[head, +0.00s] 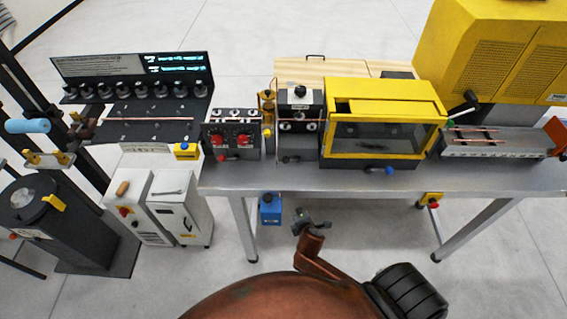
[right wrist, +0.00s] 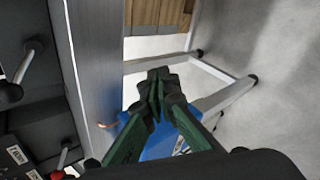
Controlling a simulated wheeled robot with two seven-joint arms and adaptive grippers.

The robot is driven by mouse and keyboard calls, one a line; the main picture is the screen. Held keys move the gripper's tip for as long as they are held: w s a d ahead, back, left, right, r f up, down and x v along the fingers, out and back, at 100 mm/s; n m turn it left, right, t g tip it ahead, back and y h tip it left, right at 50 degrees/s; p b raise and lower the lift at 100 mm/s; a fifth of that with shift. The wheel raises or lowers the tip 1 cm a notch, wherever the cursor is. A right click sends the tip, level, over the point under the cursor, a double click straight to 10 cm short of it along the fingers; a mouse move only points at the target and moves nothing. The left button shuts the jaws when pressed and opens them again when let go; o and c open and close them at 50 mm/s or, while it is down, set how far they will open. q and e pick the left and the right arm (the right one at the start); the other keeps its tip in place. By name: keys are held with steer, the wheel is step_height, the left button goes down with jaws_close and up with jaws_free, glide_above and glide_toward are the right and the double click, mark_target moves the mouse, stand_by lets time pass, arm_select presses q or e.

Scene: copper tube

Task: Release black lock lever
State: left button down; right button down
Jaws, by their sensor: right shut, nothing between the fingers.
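A black-knobbed lever (right wrist: 20,75) with a grey shaft shows at the left edge of the right wrist view, on the front of a dark machine on the bench. In the head view, small dark levers (head: 289,159) show low on the machine front, too small to tell apart. My right gripper (head: 308,218) is in front of the bench edge, below and apart from that machine. Its dark green fingers (right wrist: 158,80) are together in the right wrist view, with nothing between them. My left gripper is not in view.
The grey bench (head: 330,180) carries a red-knobbed panel (head: 232,137) and a yellow windowed machine (head: 388,112). A blue box (head: 270,209) is below the bench edge; something blue (right wrist: 165,146) shows behind my fingers in the right wrist view. The floor ahead of the bench is clear.

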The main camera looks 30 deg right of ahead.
step_height(320, 180, up, 8)
steer(key=w+n+t+p, duration=0.1)
steer(key=n+t, duration=0.3)
steer(key=n, duration=0.4)
glide_toward(278, 177)
step_height(278, 177, up, 3)
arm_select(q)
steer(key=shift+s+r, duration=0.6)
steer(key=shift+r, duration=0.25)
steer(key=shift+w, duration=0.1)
